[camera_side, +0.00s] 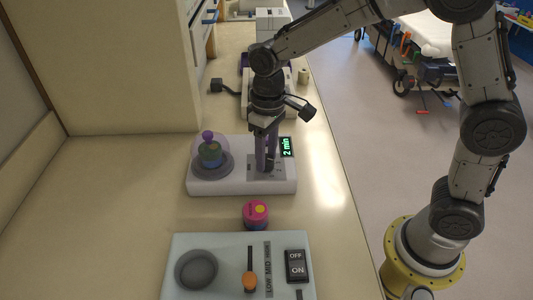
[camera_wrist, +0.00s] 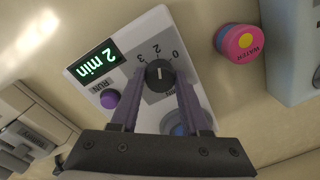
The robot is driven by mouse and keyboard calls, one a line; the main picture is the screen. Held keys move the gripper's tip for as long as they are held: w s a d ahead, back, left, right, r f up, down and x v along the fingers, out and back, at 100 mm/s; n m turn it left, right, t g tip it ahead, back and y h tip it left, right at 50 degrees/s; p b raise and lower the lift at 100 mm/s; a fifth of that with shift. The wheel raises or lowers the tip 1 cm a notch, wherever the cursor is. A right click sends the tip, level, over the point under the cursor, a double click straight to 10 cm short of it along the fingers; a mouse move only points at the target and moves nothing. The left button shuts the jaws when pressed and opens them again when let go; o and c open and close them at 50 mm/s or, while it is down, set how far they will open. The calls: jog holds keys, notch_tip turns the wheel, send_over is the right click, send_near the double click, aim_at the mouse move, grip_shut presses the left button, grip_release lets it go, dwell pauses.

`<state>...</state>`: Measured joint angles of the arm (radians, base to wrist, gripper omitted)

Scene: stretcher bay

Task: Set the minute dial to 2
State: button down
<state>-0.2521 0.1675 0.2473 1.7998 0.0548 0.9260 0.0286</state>
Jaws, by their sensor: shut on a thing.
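The minute dial (camera_wrist: 158,73) is a dark round knob with a white pointer line on a grey plate marked 0 to 3. The pointer line is toward the 2. The dial's device is a white unit (camera_side: 230,187) on the counter, with a lit green display (camera_side: 287,147) reading "2 min"; the display also shows in the wrist view (camera_wrist: 95,64). My gripper (camera_side: 266,165) points down over the unit, its purple fingers on either side of the dial and shut on it. In the side view the fingers hide the dial.
A purple RUN button (camera_wrist: 110,98) sits beside the dial. A clear dome (camera_side: 209,154) stands on the unit's left. A pink-topped WATER pot (camera_side: 256,212) and a grey panel (camera_side: 215,262) with slider and OFF/ON switch lie nearer. The counter at left is clear.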

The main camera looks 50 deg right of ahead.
aim_at(268, 156)
jog(key=shift+r, duration=0.1)
jog(key=shift+c, duration=1.9)
grip_release()
notch_tip(268, 156, up, 14)
jog(key=shift+d, duration=0.3)
jog(key=shift+w+d, duration=0.1)
